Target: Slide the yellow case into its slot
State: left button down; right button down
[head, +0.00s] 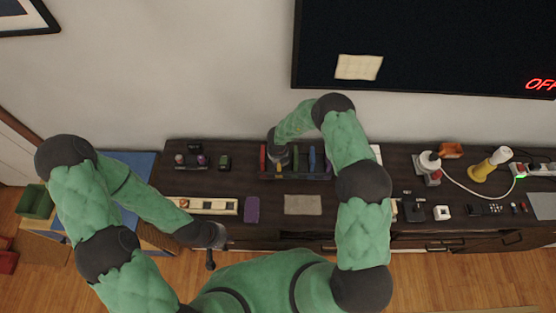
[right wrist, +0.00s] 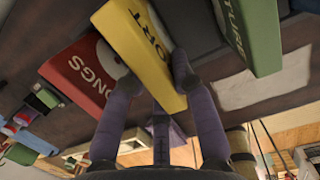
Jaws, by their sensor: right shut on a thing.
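The yellow case (right wrist: 150,45) is between the fingers of my right gripper (right wrist: 156,70), which is shut on it. In the right wrist view it stands between a red case (right wrist: 85,72) and a green case (right wrist: 250,35). In the head view my right gripper (head: 279,160) is at the left part of a dark rack (head: 295,178) of coloured cases, and it hides most of the yellow case. I cannot tell how deep the case sits in the rack. My left gripper (head: 210,258) hangs empty in front of the cabinet; its fingers are too small to read.
A purple case (head: 252,209) lies on the dark cabinet top, beside a long cream tray (head: 208,206). A grey mat (head: 303,205) lies in front of the rack. A yellow lamp (head: 487,166) and a white-and-red device (head: 430,165) stand to the right. The wall is behind.

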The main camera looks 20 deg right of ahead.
jog(key=shift+f, duration=0.15)
jog(key=c, duration=0.9)
grip_release()
jog(key=shift+c, duration=0.2)
jog(key=r, duration=0.4)
jog(key=s+r, duration=0.1)
jog(key=r, duration=0.7)
jog(key=shift+s+a, duration=0.3)
jog(key=shift+s, duration=0.05)
jog(key=shift+f, duration=0.15)
